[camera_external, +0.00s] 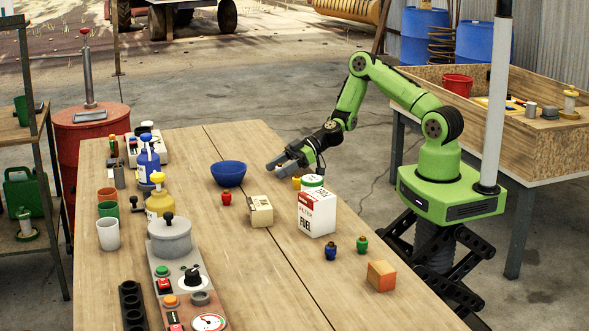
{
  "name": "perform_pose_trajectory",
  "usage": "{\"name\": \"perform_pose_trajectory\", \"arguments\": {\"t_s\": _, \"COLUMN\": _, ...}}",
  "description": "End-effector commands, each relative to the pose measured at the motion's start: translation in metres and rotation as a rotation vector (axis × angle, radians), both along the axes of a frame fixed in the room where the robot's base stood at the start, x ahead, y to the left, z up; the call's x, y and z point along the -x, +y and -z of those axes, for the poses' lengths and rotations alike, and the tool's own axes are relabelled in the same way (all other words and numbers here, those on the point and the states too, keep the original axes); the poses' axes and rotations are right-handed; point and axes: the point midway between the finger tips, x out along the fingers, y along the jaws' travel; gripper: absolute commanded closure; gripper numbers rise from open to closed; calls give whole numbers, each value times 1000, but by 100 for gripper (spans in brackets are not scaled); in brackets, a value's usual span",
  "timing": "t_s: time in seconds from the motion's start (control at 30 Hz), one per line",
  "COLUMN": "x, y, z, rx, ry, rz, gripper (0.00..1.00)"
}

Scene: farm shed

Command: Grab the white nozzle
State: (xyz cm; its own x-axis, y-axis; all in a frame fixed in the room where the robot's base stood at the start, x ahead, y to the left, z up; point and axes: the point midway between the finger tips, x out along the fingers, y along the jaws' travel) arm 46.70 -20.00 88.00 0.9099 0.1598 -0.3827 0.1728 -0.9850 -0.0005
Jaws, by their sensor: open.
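My gripper (277,162) is open and empty, above the far right part of the wooden table (270,285), to the right of the blue bowl (229,173). Its dark fingers point left. No thing is clearly a white nozzle at this size.
A white fuel container (317,212) and a beige box (260,211) stand near my gripper. Cups, a grey pot (170,238) and a control panel line the left. The table's middle front is clear.

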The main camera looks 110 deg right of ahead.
Motion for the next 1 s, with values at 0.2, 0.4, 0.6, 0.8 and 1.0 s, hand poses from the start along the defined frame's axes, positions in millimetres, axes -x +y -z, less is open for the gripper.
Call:
{"name": "perform_pose_trajectory", "arguments": {"t_s": 0.2, "x": 0, "y": 0, "z": 0, "rx": 0, "ry": 0, "rz": 0, "gripper": 62}}
{"name": "perform_pose_trajectory", "arguments": {"t_s": 0.4, "x": 1, "y": 0, "z": 0, "rx": 1, "ry": 0, "rz": 0, "gripper": 92}}
{"name": "perform_pose_trajectory", "arguments": {"t_s": 0.6, "x": 1, "y": 0, "z": 0, "rx": 1, "ry": 0, "rz": 0, "gripper": 96}}
{"name": "perform_pose_trajectory", "arguments": {"t_s": 0.8, "x": 0, "y": -1, "z": -20, "rx": 6, "ry": -3, "rz": -2, "gripper": 96}}
{"name": "perform_pose_trajectory", "arguments": {"t_s": 1.0, "x": 0, "y": 0, "z": -72, "rx": 7, "ry": -3, "rz": -2, "gripper": 96}}
